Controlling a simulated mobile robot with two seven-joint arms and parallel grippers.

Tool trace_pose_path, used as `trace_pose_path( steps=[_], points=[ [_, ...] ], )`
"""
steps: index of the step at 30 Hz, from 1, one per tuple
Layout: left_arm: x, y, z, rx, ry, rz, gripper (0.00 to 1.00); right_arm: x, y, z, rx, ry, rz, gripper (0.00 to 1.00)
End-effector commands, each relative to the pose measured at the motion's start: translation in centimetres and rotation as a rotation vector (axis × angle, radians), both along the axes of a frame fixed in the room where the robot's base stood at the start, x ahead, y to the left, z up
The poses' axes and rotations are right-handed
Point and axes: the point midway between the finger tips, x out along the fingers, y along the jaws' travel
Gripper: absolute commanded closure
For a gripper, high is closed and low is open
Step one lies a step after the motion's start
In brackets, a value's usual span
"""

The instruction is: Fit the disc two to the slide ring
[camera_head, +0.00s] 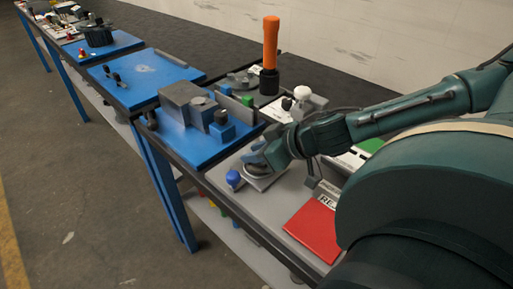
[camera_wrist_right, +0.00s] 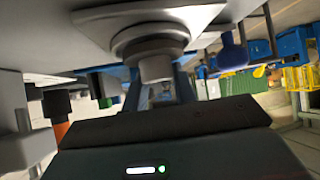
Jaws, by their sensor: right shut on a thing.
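My right gripper (camera_head: 262,160) reaches down over a light grey square plate (camera_head: 262,183) on the bench. It is shut on a grey round part, which I take to be disc two (camera_head: 257,169), mostly hidden by the fingers. The right wrist view is upside down and shows a stepped grey round part (camera_wrist_right: 155,66) with a narrow stub against a wider round base (camera_wrist_right: 150,42). The blue fingers (camera_wrist_right: 163,92) are partly hidden there behind the dark gripper housing. I cannot tell the slide ring apart from the plate, nor whether the disc is seated. My left gripper is not in view.
A blue knob (camera_head: 233,178) stands close left of the plate. A blue board with grey blocks (camera_head: 185,103), an orange-handled tool (camera_head: 270,45) and a white-knobbed part (camera_head: 302,92) stand behind. A red sheet (camera_head: 314,229) lies in front. Grey bench is bare between plate and red sheet.

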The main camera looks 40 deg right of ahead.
Motion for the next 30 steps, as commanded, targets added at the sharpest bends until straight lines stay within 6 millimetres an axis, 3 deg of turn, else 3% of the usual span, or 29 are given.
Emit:
trace_pose_path(
  steps=[9,10,18,28,30],
  points=[
    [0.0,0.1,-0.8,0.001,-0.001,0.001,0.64,0.0,0.0,-0.8,0.0,-0.002,0.001,1.0],
    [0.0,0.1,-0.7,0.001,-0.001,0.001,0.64,0.0,0.0,-0.7,0.0,-0.002,0.001,0.7],
    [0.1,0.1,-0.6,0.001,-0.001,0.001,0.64,0.0,0.0,-0.7,0.0,-0.001,0.0,0.48],
    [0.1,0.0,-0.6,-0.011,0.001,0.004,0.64,0.0,0.0,-0.8,0.0,0.001,-0.001,0.47],
    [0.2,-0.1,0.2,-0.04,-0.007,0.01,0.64,-0.2,-0.1,-0.7,-0.003,-0.001,0.0,0.47]
  ],
)
